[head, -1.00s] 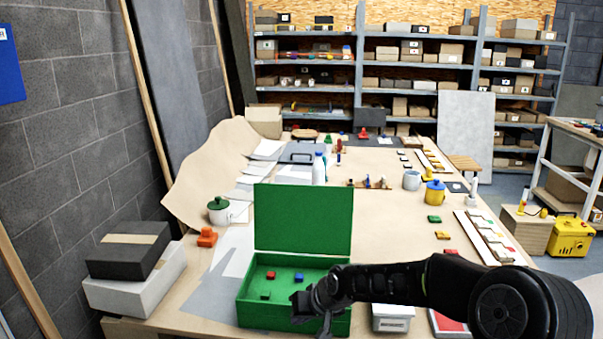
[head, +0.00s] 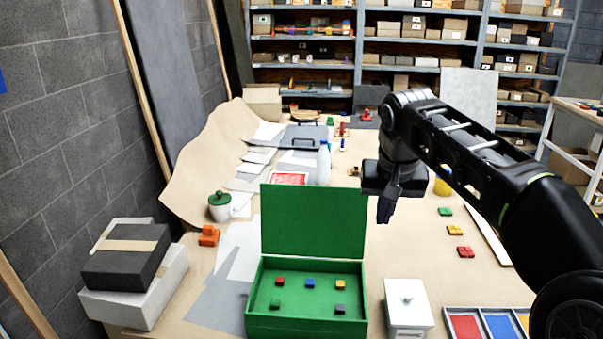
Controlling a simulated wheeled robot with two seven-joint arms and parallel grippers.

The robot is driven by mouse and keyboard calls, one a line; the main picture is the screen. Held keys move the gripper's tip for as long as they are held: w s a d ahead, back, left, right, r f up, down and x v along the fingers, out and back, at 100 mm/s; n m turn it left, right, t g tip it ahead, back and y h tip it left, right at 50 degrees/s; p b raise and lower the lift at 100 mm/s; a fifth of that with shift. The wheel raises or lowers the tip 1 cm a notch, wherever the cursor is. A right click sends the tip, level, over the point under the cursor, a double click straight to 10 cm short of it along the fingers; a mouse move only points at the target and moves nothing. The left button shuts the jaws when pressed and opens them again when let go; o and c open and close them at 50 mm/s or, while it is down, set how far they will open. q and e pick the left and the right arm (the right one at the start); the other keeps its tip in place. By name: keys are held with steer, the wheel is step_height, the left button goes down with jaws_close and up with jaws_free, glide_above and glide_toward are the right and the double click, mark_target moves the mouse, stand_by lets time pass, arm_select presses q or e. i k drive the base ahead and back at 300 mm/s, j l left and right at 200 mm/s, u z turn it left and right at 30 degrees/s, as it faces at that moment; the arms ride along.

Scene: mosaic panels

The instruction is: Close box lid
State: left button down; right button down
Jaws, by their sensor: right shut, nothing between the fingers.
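The green box (head: 306,326) stands near the front edge of the table. Its green lid (head: 313,221) is open, standing upright at the box's back edge. Inside the box lie several small blocks, among them a red block (head: 280,281), a blue block (head: 311,284) and a yellow block (head: 340,285). My right gripper (head: 385,214) is raised to the right of the lid, apart from it, with its fingers pointing down. It is shut and empty. My left gripper is not in view.
A white lidded container (head: 406,306) stands right of the box. A tray with coloured compartments (head: 487,325) lies at the front right. Dark and white boxes (head: 127,257) are stacked at the left. A white bottle (head: 323,164) stands behind the lid.

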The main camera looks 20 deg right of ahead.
mark_target(308, 221)
steer(key=i, duration=1.15)
